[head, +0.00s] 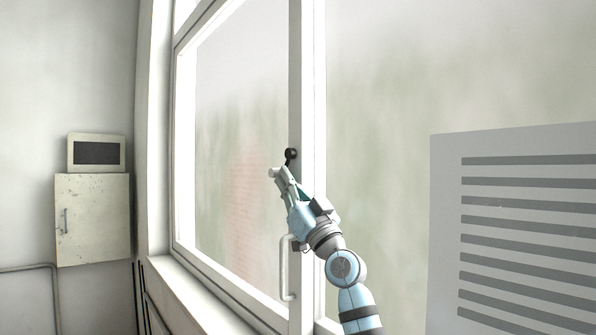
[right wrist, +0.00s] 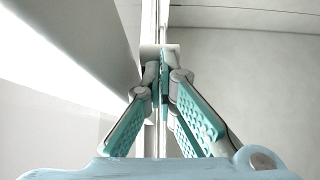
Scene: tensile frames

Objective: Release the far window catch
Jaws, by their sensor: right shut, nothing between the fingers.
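The window catch (head: 291,154) is a small dark knob on the white upright post between two panes, in the head view. My right gripper (head: 277,172) is in front of the post, its fingertips just below and left of the knob. I cannot tell whether they touch it. In the right wrist view my right gripper (right wrist: 163,80) has its fingertips together with nothing between them. A pale block shows just beyond the tips there; I cannot tell what it is. My left gripper is not in view.
A white bar handle (head: 284,268) stands on the window frame below my right gripper. A slatted grey panel (head: 445,235) is at the right. A wall cabinet (head: 93,220) with a dark-screened box (head: 97,152) on top is at the left. The sill (head: 190,287) looks clear.

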